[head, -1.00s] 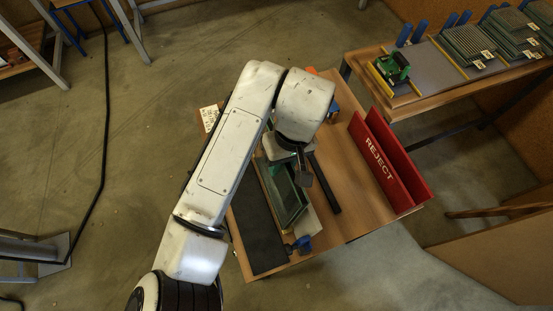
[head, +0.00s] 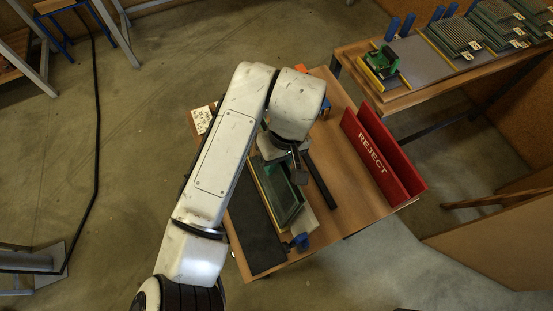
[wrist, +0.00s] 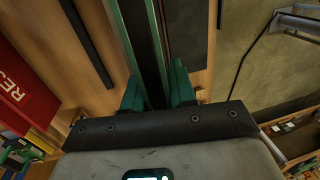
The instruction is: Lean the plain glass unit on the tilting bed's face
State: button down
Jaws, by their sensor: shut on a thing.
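The glass unit (wrist: 148,45) is a green-edged pane seen nearly edge-on in the wrist view, between the two teal fingers of my gripper (wrist: 157,88). My gripper is shut on it. In the head view the green-tinted glass unit (head: 287,203) is tilted over the tilting bed (head: 306,222), whose pale edge shows on its right. My gripper (head: 291,172) is at its upper end, partly hidden by my arm. I cannot tell whether the pane touches the bed's face.
A dark mat (head: 253,238) lies left of the bed, and a black bar (head: 320,181) lies to the right. A blue part (head: 300,241) is at the near end. A red REJECT bin (head: 375,153) stands at the table's right. Another bench (head: 415,88) holds stacked panes.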

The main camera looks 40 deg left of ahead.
jog(key=shift+f, duration=0.4)
dwell(0.3)
jog(key=c, duration=0.8)
grip_release()
jog(key=shift+f, duration=0.1)
jog(key=r, duration=0.3)
jog(key=w+r, duration=0.1)
jog(key=r, duration=0.6)
jog(key=shift+w+d+r+p, duration=0.3)
jog(key=shift+d+r+p, duration=0.05)
jog(key=shift+p, duration=0.05)
